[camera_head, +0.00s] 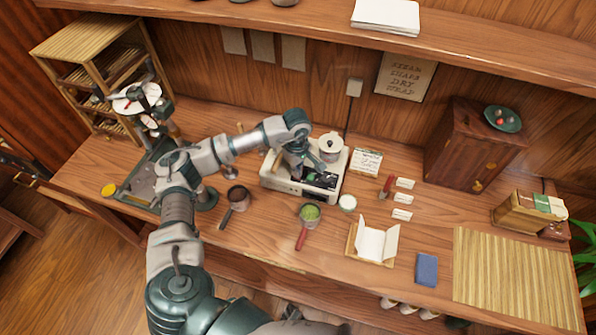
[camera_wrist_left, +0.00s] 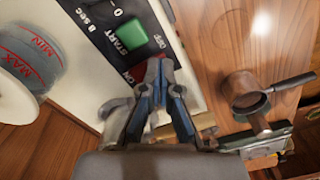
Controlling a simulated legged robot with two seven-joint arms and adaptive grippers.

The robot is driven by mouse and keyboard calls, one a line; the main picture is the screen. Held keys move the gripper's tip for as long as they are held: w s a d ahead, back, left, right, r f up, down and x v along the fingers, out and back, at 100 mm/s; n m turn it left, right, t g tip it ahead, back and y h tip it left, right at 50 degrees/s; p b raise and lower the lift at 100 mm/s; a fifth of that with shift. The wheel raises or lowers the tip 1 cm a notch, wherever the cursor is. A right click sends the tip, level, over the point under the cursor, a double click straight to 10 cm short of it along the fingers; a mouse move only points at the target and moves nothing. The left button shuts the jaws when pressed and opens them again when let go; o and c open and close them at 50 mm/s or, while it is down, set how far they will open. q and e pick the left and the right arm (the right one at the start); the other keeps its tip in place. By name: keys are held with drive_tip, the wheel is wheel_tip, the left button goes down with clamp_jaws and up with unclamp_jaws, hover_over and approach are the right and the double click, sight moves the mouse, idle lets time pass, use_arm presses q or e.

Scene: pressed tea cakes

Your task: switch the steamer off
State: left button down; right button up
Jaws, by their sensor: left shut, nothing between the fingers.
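The steamer is a cream box (camera_head: 290,187) on the bench in the middle of the head view, with a dark control panel on top. In the left wrist view, the panel (camera_wrist_left: 104,10) carries a green START button (camera_wrist_left: 130,34) and a red patch (camera_wrist_left: 136,74) near the word OFF. My left gripper (camera_wrist_left: 160,72) is shut and empty, its fingertips over the panel beside the red patch and partly covering it. I cannot tell whether they touch it. In the head view the left gripper (camera_head: 299,166) points down at the steamer. My right gripper is not in view.
A white water tank (camera_head: 331,147) stands at the steamer's back. A dark-handled cup (camera_head: 237,197) is to its left; a red-handled scoop of green powder (camera_head: 309,213) is in front. A wooden cabinet (camera_head: 470,150) stands right, a press (camera_head: 150,180) left.

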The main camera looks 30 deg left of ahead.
use_arm(q)
wheel_tip(320, 180, up, 2)
drive_tip(key=shift+r+p, duration=0.25)
drive_tip(key=shift+p, duration=0.4)
drive_tip(key=shift+r+p, duration=1.15)
drive_tip(key=shift+r, duration=1)
